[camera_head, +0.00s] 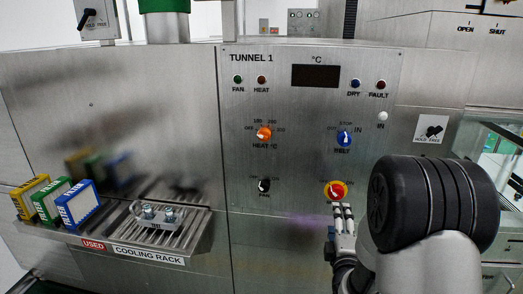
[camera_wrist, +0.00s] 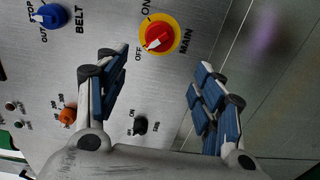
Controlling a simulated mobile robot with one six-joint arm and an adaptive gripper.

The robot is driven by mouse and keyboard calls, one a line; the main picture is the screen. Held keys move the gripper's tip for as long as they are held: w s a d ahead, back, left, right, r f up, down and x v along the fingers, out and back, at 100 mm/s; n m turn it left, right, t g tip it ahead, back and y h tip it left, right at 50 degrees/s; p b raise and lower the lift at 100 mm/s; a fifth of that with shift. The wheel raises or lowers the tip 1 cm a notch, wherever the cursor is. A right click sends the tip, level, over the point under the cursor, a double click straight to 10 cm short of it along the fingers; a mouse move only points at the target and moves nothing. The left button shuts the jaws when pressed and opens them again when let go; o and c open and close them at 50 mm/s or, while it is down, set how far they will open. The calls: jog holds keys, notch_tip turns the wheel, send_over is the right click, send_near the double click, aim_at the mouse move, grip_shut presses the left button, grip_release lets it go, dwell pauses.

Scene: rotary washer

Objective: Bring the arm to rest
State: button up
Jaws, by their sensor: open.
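My gripper (camera_head: 343,218) is in front of the lower right part of the TUNNEL 1 panel, just below the red and yellow main switch (camera_head: 336,190). In the wrist view my gripper (camera_wrist: 158,70) has its blue-padded fingers spread apart with nothing between them. The main switch (camera_wrist: 158,36) shows beyond the gap, with the white mark on its knob toward OFF. Contact between fingers and switch does not show. My dark arm joint and pale link fill the lower right of the head view.
The steel panel carries a blue BELT knob (camera_head: 344,138), an orange HEAT knob (camera_head: 264,133) and a black FAN knob (camera_head: 264,186). A cooling rack (camera_head: 190,235) juts out at lower left, with yellow, green and blue boxes (camera_head: 78,205) beside it. A glass-sided section stands at right.

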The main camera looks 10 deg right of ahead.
jog(key=s+a+r+m+g+y, duration=0.1)
jog(key=s+a+r+m+g, duration=0.1)
jog(key=s, duration=0.4)
jog(key=s+a+r+m+g+y, duration=0.2)
jog(key=s+a+m+g, duration=0.2)
jog(key=s+a+m, duration=0.1)
jog(key=s+a+r+m+g+y, duration=0.1)
jog(key=s+a+r+m+g, duration=0.1)
jog(key=s+a, duration=0.4)
jog(key=shift+s+r+m+g, duration=0.25)
jog(key=shift+s+m+g, duration=0.25)
jog(key=shift+s+m, duration=0.6)
jog(key=s+m+g, duration=0.1)
jog(key=s, duration=0.3)
jog(key=s+a+m+g, duration=0.1)
jog(key=s, duration=0.4)
jog(key=s+a+m+g+y, duration=0.1)
jog(key=s, duration=0.3)
jog(key=shift+s+a+f+g, duration=0.1)
jog(key=shift+s+f+g, duration=0.05)
jog(key=shift+s+g, duration=0.15)
jog(key=shift+c, duration=0.3)
